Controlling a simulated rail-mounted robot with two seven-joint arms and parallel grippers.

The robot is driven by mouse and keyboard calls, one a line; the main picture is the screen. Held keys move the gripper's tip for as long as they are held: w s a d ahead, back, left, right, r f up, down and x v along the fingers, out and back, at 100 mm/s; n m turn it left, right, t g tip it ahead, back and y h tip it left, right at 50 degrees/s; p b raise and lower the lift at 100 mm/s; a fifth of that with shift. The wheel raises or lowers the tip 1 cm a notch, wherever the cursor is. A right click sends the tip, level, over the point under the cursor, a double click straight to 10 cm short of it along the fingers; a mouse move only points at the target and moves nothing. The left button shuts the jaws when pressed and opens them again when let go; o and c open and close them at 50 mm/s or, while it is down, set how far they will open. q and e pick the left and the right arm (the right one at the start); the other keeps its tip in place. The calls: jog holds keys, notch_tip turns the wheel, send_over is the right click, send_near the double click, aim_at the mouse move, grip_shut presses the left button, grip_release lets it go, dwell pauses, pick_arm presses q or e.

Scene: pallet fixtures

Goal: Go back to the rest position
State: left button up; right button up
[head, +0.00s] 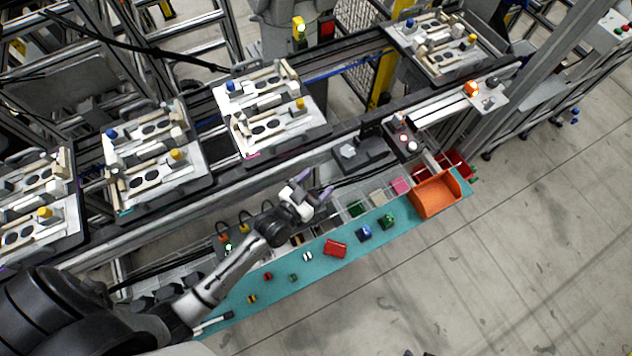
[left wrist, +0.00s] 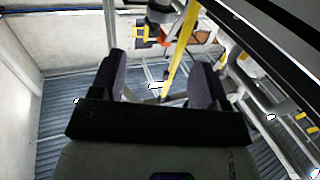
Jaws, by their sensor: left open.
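My left gripper (head: 312,187) is in the head view, at the end of the arm that comes in from the lower left. It is held above the back edge of the teal shelf (head: 318,270), close to the conveyor rail. In the left wrist view its two dark fingers (left wrist: 158,85) stand well apart with nothing between them. Past the fingers that view shows a yellow post (left wrist: 180,50) and a ribbed grey surface. My right gripper is not in the head view.
Several pallet fixtures, one of them the middle fixture (head: 270,110), sit on the conveyor. The teal shelf carries an orange bin (head: 435,195), a red block (head: 335,248), a blue block (head: 364,233), a green block (head: 387,221) and smaller parts. The floor (head: 520,260) at right is clear.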

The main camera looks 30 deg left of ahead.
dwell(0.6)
pick_arm(q)
jog(key=s+d+f+g, duration=0.2)
jog(key=s+f+g, duration=0.1)
jog(key=f+g, duration=0.35)
jog(key=s+a+r+g+y, duration=0.35)
jog(key=s+r+g, duration=0.4)
jog(key=s, duration=0.75)
jog(key=s+f, duration=0.1)
jog(key=s, duration=0.6)
notch_tip(320, 180, up, 26)
jog(key=w+p, duration=0.1)
jog(key=p, duration=2.5)
jog(key=shift+a+h, duration=0.4)
jog(key=shift+h, duration=0.05)
jog(key=shift+f, duration=0.1)
